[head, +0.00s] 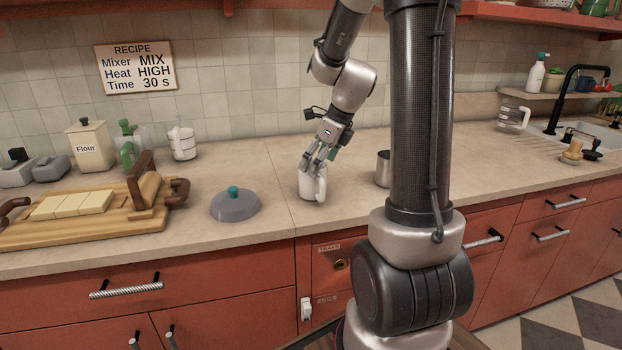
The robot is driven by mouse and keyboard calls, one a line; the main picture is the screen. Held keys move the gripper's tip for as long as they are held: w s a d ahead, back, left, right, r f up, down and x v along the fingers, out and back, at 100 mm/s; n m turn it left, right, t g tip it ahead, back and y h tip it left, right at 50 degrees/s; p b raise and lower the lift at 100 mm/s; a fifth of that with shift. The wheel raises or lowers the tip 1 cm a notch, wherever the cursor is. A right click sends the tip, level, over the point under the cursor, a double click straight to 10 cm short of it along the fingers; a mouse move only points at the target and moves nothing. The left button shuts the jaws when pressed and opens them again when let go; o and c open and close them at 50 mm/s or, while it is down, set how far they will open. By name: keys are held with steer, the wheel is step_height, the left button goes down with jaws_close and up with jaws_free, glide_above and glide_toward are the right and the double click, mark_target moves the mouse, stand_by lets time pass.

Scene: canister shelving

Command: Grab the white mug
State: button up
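The white mug (308,187) stands upright on the counter near the middle of the head view, with its handle on the right side. My gripper (319,160) points down at the mug from above, its fingertips at or just over the mug's rim. The fingers partly cover the top of the mug. I cannot tell whether they touch it or how far apart they are.
A grey metal cup (383,168) stands right of the mug, partly behind my arm. A grey lid with a teal knob (235,204) lies to the left. A wooden board (30,236) is farther left. A white measuring cup (183,145) stands behind. The counter around the mug is clear.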

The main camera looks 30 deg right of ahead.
mark_target(309, 178)
steer(key=x, duration=0.6)
steer(key=shift+a, duration=0.3)
steer(key=shift+s, duration=0.1)
steer(key=c, duration=1.3)
steer(key=shift+c, duration=0.2)
steer(key=shift+r, duration=0.1)
